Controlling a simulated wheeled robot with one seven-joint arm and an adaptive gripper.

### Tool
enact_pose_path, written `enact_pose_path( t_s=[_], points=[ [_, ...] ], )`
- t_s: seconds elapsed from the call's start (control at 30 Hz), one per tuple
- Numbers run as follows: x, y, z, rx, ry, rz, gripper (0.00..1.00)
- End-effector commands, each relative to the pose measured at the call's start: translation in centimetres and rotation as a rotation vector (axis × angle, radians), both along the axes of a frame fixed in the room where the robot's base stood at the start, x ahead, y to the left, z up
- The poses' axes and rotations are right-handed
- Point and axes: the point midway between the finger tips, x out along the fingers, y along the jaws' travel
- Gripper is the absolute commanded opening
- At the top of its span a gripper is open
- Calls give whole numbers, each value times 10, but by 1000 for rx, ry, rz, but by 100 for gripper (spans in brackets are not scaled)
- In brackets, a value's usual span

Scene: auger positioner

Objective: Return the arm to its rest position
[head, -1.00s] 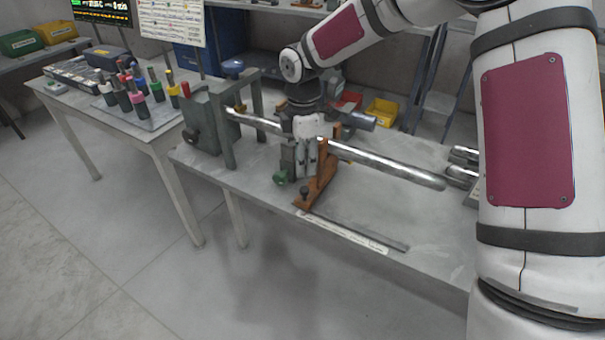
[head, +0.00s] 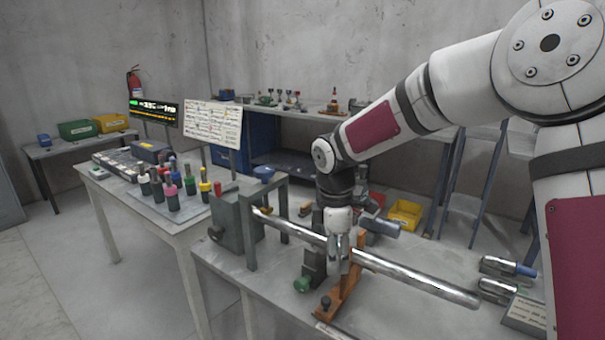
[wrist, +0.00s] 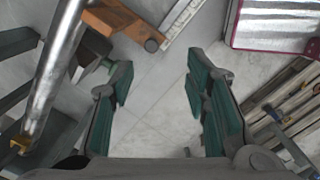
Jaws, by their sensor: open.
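My gripper (head: 340,266) hangs from my bent arm, fingers down, beside the long shiny metal tube (head: 415,278) at the bench. In the wrist view my gripper (wrist: 158,85) has its two green-padded fingers spread apart, with only grey floor between them and nothing held. The tube (wrist: 52,85) runs along the left of that view, apart from the fingers. An orange-brown bracket (wrist: 122,24) lies beyond the left finger; in the head view the bracket (head: 345,292) is close to the gripper and partly hidden behind it.
The bench (head: 410,315) carries a grey upright fixture (head: 238,225) around the tube's left end. Several coloured-top tools (head: 172,195) stand on the left table. A yellow bin (head: 405,213) and a blue-tipped cylinder (head: 508,267) lie right. A pale ruled strip (wrist: 182,20) passes near the bracket.

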Motion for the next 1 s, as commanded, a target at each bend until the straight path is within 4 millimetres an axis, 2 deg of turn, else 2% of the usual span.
enact_pose_path(
  t_s=[0.03, 0.2, 0.5, 0.7, 0.9, 1.0],
  points=[
    [-12, -8, 18, -22, -21, -54, 43],
    [-57, -35, 65, -67, -89, -286, 43],
    [-147, -77, 128, -48, -219, -727, 43],
    [-212, -97, 153, 41, -291, -1030, 43],
    [-273, -109, 160, 185, -324, -1318, 43],
    [-296, -111, 158, 255, -324, -1428, 43]
  ],
)
